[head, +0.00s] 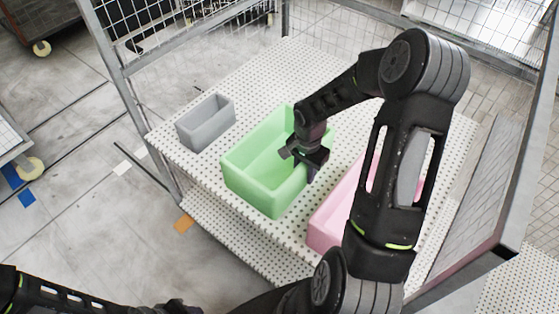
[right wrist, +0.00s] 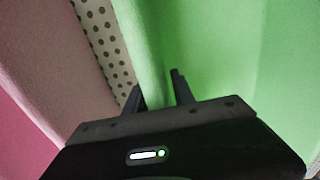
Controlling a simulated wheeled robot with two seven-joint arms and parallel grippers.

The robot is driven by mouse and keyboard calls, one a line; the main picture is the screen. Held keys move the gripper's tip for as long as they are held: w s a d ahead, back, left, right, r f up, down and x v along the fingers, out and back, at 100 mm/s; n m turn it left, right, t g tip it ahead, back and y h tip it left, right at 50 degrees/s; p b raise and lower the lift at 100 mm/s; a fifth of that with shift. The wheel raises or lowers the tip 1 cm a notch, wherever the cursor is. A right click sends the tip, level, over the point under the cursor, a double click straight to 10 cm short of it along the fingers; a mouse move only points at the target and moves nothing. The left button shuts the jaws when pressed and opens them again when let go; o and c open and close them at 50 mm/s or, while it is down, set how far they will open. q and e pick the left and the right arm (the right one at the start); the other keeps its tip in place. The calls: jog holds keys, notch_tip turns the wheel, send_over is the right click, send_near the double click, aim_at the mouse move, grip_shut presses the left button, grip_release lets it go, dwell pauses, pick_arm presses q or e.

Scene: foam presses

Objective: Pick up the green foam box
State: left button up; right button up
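The green foam box (head: 262,194) is an open-topped bin on the perforated white table, between a grey box and a pink one. My right gripper (head: 311,176) points down at its right-hand wall. In the right wrist view, the green box (right wrist: 225,50) fills the right side. The fingers of my right gripper (right wrist: 157,92) straddle its wall, one inside and one outside. They are close together and look shut on the wall, though the contact itself is hard to see. The box stands upright on the table. My left gripper does not show clearly; only dark arm parts are at the lower left.
A small grey box (head: 205,122) stands left of the green one. A pink foam box (head: 326,222) is close on the right, partly hidden by my right arm. The perforated table (head: 262,75) has free room behind the boxes. Metal posts and mesh border it.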

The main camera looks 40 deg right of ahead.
grip_shut()
dwell(0.5)
notch_tip(320, 180, up, 10)
jog(key=shift+r+b, duration=0.1)
jog(key=shift+b, duration=0.5)
